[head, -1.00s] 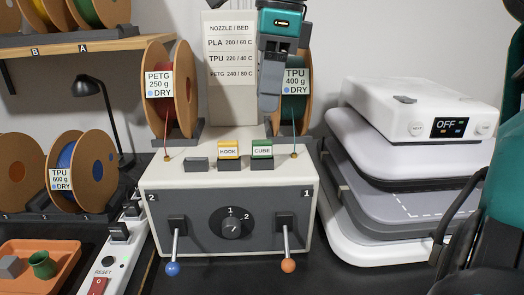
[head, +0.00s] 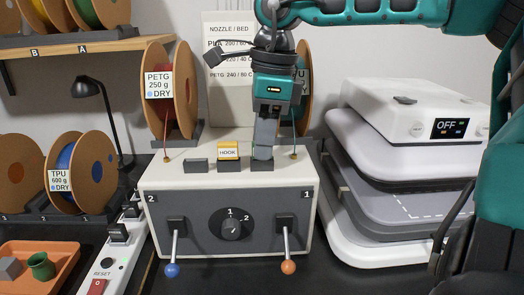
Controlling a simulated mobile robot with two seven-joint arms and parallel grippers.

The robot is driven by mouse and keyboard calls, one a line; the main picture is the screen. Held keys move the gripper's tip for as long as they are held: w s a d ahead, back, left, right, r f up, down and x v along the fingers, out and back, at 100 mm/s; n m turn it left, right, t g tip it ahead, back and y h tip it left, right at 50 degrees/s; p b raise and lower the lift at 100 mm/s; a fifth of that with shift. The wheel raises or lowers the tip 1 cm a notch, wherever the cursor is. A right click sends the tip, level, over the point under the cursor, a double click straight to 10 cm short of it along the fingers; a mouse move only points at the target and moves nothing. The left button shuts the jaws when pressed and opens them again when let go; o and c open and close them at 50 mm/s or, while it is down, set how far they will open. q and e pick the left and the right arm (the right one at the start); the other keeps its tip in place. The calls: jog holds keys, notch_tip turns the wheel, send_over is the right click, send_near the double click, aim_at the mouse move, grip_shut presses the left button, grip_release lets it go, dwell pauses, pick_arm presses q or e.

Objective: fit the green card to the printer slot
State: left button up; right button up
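My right gripper (head: 263,153) points straight down at the right-hand dark card holder (head: 262,167) on top of the grey-white box (head: 160,180). Its fingers show edge-on, so their gap is hidden. The green CUBE card is not visible; the fingers cover the spot where it stood. A yellow HOOK card (head: 228,151) stands upright in the middle holder. The left holder (head: 196,165) holds no card. I cannot tell which opening is the printer slot. My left gripper is out of view.
Filament spools, PETG (head: 181,95) and TPU (head: 303,115), stand behind the box. Two levers with blue (head: 171,270) and orange (head: 289,267) knobs stick out in front. A white machine (head: 400,115) reading OFF stands right. An orange tray (head: 62,279) lies front left.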

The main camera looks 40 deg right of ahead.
grip_shut()
jog(key=shift+r, duration=0.15)
